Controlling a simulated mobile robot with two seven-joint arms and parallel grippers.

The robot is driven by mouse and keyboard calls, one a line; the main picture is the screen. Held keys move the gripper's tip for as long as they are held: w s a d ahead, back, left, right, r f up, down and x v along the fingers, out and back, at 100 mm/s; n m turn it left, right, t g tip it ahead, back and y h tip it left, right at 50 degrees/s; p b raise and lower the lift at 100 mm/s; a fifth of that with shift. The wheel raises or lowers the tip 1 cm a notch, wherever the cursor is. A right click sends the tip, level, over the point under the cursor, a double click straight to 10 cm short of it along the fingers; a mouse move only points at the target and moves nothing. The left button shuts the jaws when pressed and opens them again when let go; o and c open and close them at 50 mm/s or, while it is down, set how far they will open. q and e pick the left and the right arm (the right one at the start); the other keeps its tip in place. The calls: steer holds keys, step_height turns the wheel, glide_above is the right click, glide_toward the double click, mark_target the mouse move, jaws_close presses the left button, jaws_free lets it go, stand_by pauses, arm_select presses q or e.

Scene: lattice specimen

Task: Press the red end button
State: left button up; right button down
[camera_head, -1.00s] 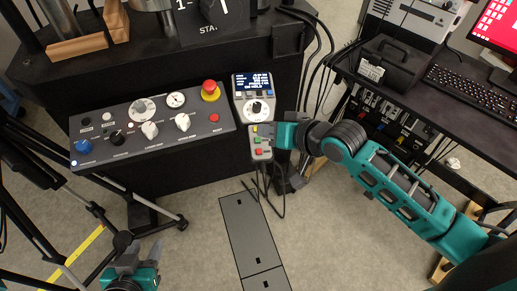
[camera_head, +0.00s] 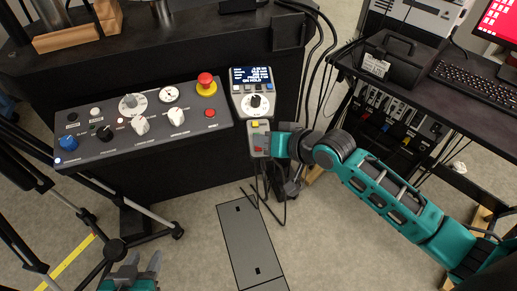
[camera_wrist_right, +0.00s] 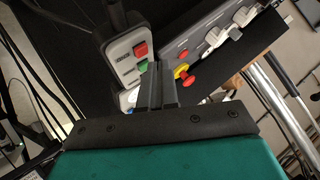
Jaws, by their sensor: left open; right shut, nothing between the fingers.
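A small grey push-button box (camera_head: 251,139) hangs below the display unit in the head view. It carries a yellow button (camera_head: 254,123) and a red button (camera_head: 259,150). In the right wrist view the box (camera_wrist_right: 122,52) shows its red button (camera_wrist_right: 141,50) and a green button (camera_wrist_right: 143,66) just left of the fingertips; I cannot read its label. My right gripper (camera_wrist_right: 159,68) is shut and empty beside these buttons; contact cannot be told. In the head view its tip partly covers the box's right side. My left gripper (camera_head: 139,264) is open and empty at the bottom edge.
A sloped control panel (camera_head: 110,147) with knobs, a red emergency stop (camera_head: 205,80) and a small red button (camera_head: 210,113) stands left of the box. A display unit (camera_head: 255,88) is above it. Cables hang below and behind.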

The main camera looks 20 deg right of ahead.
stand_by(1.2)
stand_by(0.7)
steer(key=shift+f, duration=0.15)
steer(key=shift+w+f, duration=0.1)
steer(key=shift+f, duration=0.15)
